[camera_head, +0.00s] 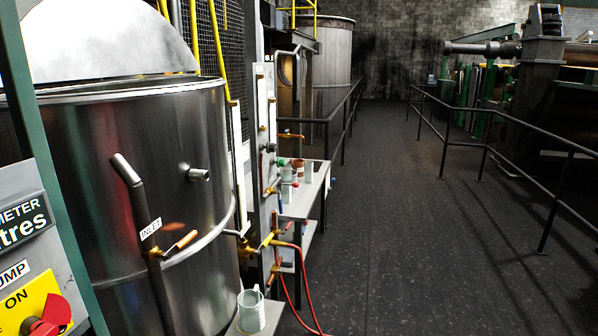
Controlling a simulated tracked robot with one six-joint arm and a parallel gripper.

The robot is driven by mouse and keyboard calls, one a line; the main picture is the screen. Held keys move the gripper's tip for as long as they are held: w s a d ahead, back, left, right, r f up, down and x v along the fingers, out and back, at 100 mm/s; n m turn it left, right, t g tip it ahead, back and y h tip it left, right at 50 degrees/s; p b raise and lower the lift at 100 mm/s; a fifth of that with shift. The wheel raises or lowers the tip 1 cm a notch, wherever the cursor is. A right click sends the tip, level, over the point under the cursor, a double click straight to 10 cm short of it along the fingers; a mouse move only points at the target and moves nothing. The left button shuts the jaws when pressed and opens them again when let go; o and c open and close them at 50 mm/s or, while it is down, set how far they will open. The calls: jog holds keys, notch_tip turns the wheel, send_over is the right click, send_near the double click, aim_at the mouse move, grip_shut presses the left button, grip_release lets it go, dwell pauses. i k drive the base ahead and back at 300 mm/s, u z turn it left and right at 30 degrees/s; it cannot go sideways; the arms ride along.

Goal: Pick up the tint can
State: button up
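A narrow pale bench (300,207) stands beyond the large steel tank, left of the walkway. Several small containers stand on its top. One is a pale grey cylinder (308,172) near the right edge. Another is a pale cylinder (286,193) nearer to me. A reddish-brown container (298,163) sits further back. They are small, and I cannot tell which of them is the tint can. A pale jug with a handle (250,311) stands low at the bottom, by the tank's base. My gripper is not in view.
A steel tank (150,180) with an inlet pipe fills the left. A pump panel (30,270) is at lower left. A red hose (301,290) hangs from brass valves to the floor. Dark floor (400,250) is clear between the bench and the right railing (485,155).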

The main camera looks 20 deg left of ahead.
aim_at(298, 164)
jog(key=k, duration=0.65)
jog(key=z, duration=0.35)
jog(key=i, duration=3.5)
jog(key=u, duration=0.6)
jog(key=i, duration=0.7)
jog(key=u, duration=0.3)
